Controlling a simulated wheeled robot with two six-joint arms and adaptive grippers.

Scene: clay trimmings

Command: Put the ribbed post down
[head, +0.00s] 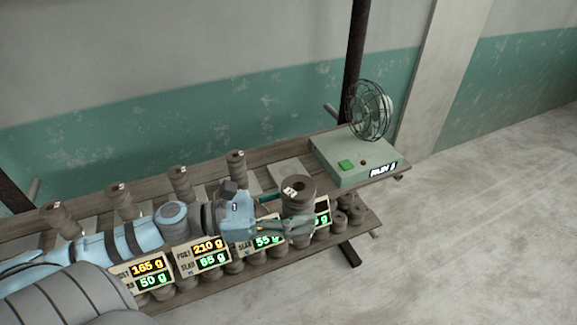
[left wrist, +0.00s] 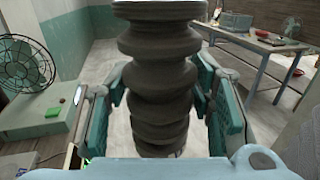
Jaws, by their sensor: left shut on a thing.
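The ribbed post (head: 299,188), dark grey-brown clay with a hole in its top and a small white tag, is between the fingers of my left gripper (head: 288,213). My left gripper is shut on it, over the right part of the wooden shelf (head: 275,181). In the left wrist view the post (left wrist: 158,75) stands roughly upright between the teal finger pads (left wrist: 160,112), its ribs showing. I cannot tell whether its foot touches anything. My right gripper is not in view.
Several similar posts (head: 236,165) stand along the shelf's back. Display cards (head: 202,257) reading grams and squat clay pieces (head: 356,215) line its front. A green box (head: 345,158) with a button and a wire fan (head: 369,112) occupy the right end. A small gap lies before the box.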

